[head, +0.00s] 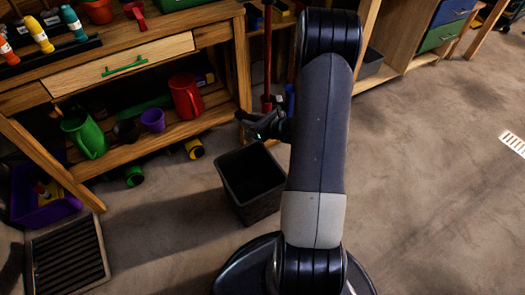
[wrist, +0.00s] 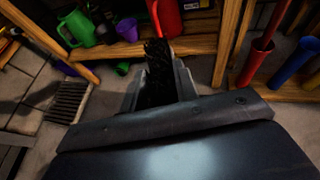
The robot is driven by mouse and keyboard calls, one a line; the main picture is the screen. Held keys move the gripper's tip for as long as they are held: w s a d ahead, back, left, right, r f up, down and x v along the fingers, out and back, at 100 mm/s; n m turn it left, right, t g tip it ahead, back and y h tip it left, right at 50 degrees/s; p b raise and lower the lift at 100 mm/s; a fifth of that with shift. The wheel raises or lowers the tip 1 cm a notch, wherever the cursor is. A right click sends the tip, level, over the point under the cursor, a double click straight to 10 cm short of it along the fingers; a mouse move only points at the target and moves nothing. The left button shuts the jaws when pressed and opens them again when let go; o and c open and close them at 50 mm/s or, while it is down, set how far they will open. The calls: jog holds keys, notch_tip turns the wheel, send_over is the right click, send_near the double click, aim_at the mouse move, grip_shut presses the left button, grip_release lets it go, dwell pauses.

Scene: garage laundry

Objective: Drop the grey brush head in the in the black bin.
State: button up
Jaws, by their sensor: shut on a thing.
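My gripper (head: 256,122) is above the back edge of the black bin in the head view, with my arm reaching over from the right. In the wrist view, its fingers (wrist: 158,72) are shut on a dark, narrow piece, the brush head (wrist: 157,50), which looks nearly black in shadow. The black bin (head: 262,209) stands upright and open on the floor in the head view, and its inside looks dark and empty. Its right side is partly behind my arm. The dark area between the fingers in the wrist view cannot be told clearly.
A wooden workbench (head: 150,72) stands behind and left of the bin, with a red jug (head: 186,97) and a green watering can (head: 85,136) on its lower shelf. A purple crate (head: 45,205) and a dark slatted grate (head: 68,262) lie at left.

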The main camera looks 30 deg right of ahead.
notch_tip(320, 180, down, 18)
jog(key=s+d+b, duration=0.1)
jog(key=d+b, duration=0.1)
jog(key=b, duration=1)
jog(key=shift+s+d, duration=0.25)
jog(key=shift+d, duration=0.1)
jog(key=o, duration=1.1)
jog(key=shift+c, duration=0.2)
jog(key=shift+s+r, duration=0.1)
jog(key=p+v, duration=0.3)
jog(key=v, duration=0.7)
jog(key=shift+s+d+p, duration=0.2)
jog(key=shift+s+p, duration=0.05)
jog(key=shift+p, duration=0.1)
jog(key=shift+w, duration=0.1)
